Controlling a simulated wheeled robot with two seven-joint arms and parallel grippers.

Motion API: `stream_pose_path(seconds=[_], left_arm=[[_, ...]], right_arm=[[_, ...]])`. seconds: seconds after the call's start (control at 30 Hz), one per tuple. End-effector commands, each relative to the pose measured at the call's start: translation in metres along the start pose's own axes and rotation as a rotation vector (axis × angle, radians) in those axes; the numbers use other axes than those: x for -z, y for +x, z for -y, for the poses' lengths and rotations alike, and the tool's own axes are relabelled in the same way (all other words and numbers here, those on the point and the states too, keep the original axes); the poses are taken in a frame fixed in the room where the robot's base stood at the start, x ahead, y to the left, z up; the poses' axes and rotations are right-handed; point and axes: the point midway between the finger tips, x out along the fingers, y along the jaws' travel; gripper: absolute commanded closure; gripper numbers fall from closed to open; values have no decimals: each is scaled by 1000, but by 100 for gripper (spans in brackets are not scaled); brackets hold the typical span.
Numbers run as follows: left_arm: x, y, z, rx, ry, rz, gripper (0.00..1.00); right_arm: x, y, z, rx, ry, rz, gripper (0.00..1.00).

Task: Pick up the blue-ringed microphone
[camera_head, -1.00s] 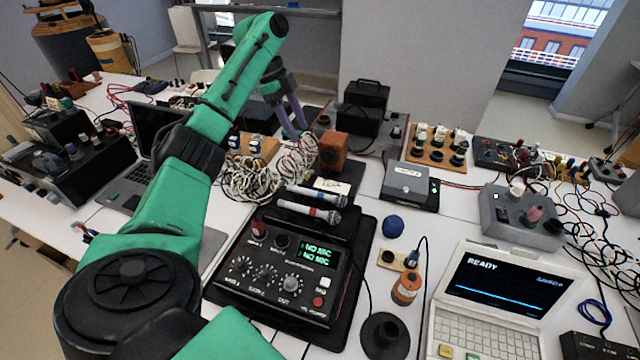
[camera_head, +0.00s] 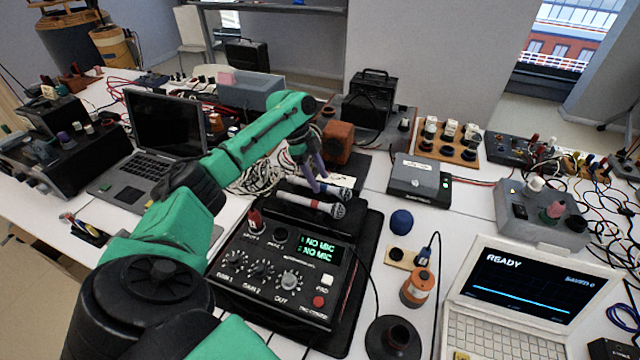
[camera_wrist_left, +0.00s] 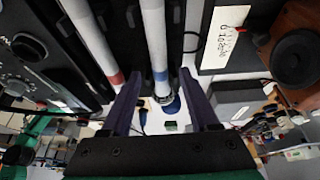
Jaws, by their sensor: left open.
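The blue-ringed microphone (camera_head: 338,191) lies on a dark cradle behind the mixer, beside the red-ringed microphone (camera_head: 312,204). Both have white handles and grey mesh heads. My left gripper (camera_head: 319,184) is open, its purple fingers pointing down at the blue-ringed one. In the left wrist view the blue-ringed microphone (camera_wrist_left: 154,35) runs between the two spread fingers of the gripper (camera_wrist_left: 158,76), with its blue ring near the fingertips. The red-ringed microphone (camera_wrist_left: 85,30) lies outside, left of the left finger. I cannot tell whether a finger touches the microphone. My right gripper is not in view.
The black mixer (camera_head: 275,268) with a "NO MIC" display stands in front of the microphones. An orange-brown speaker box (camera_head: 338,142) and coiled white cables (camera_head: 255,178) are close behind. A grey box (camera_head: 418,180) stands to the right. A blue foam ball (camera_head: 401,222) sits nearby.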

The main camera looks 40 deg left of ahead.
Motion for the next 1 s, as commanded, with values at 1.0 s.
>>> stream_pose_path(seconds=[1.0], left_arm=[[-2,26,0,1,0,0,39]], right_arm=[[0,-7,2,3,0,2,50]])
